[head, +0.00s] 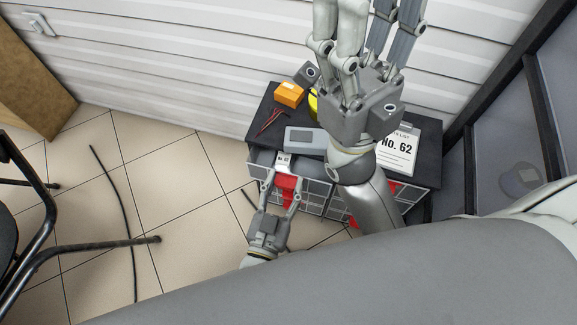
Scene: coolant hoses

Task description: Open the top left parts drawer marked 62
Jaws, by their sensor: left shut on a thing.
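The parts drawer cabinet (262,130) is dark-topped and stands against the wall, with grey grid-like drawer fronts. The top left drawer shows a pale label (284,160) and a red handle (287,186). My left gripper (283,182) is at this drawer, its fingers on both sides of the red handle and shut on it.
On the cabinet lie an orange box (289,94), red-handled pliers (268,122), a grey device (305,140) and a sheet reading NO. 62 (397,152). A black chair (40,240) stands left. A dark hose (128,215) lies on the tiled floor. The floor between is mostly clear.

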